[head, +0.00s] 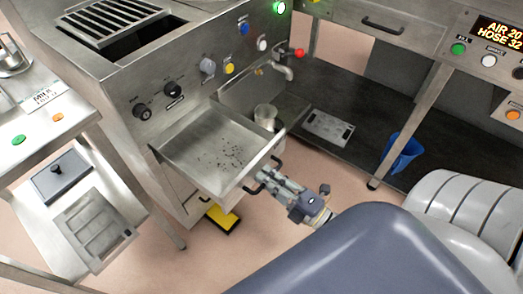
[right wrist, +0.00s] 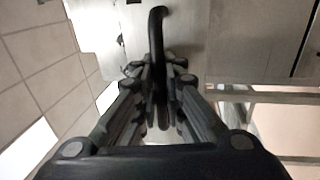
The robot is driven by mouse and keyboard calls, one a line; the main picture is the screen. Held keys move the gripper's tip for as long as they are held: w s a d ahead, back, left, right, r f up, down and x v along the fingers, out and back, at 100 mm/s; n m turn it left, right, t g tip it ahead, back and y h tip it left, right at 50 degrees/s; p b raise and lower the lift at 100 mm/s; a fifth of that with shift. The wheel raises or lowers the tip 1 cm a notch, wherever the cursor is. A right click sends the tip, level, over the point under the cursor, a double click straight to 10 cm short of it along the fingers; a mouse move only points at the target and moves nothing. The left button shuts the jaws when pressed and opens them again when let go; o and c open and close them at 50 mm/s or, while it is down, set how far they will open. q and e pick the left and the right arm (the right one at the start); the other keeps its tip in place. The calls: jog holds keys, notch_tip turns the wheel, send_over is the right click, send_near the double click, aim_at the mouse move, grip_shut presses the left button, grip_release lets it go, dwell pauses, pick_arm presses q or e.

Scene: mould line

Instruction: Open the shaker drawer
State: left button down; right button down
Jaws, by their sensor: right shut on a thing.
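The steel shaker drawer (head: 190,152) stands pulled out from the front of the machine, with dark crumbs scattered on its floor. Its black bar handle (head: 277,161) is on the drawer's front face. My right gripper (head: 265,179) is at this handle, shut on it. In the right wrist view, the handle (right wrist: 157,40) runs between the two fingers of my right gripper (right wrist: 158,80). The fingers hide part of the handle. My left gripper is not in view.
A yellow pedal (head: 223,219) is on the floor under the drawer. A steel cup (head: 265,115) stands behind the drawer below a tap. A blue bin (head: 402,153) is at the right. Knobs (head: 142,111) line the machine front. Open floor lies below the drawer.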

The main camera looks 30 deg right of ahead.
jog(key=shift+s+f, duration=0.1)
jog(key=shift+f, duration=0.05)
jog(key=c, duration=2)
grip_release()
jog(key=shift+o, duration=0.2)
jog(key=v, duration=1.2)
